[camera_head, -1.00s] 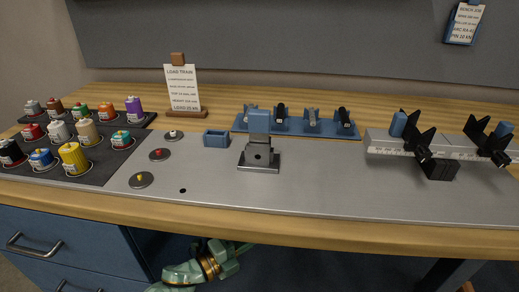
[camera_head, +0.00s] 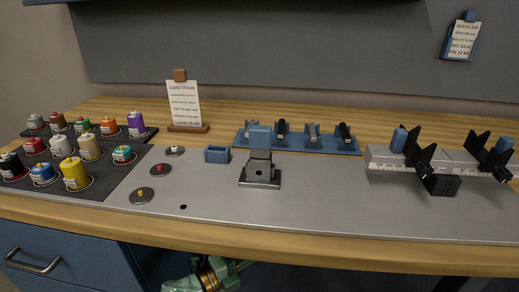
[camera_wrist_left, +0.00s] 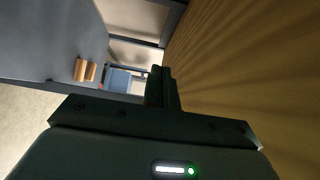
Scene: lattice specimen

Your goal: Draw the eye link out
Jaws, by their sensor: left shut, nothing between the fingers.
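My left gripper (camera_wrist_left: 160,75) shows in the left wrist view with its dark fingers together and nothing between them. A wooden surface fills the right of that view. In the head view only a green and gold part of my arm shows below the bench's front edge; no fingertips show there. My right gripper is in neither view. I cannot tell which piece is the eye link. A blue rack (camera_head: 300,148) at the back of the bench holds several grey and black parts (camera_head: 312,133).
A small blue bin (camera_head: 217,155) and several round discs (camera_head: 142,196) lie left of the fixture. Coloured canisters (camera_head: 75,173) stand on a dark mat at far left. A rail with black V-holders (camera_head: 425,160) is at right. The steel plate (camera_head: 320,205) has free room in front.

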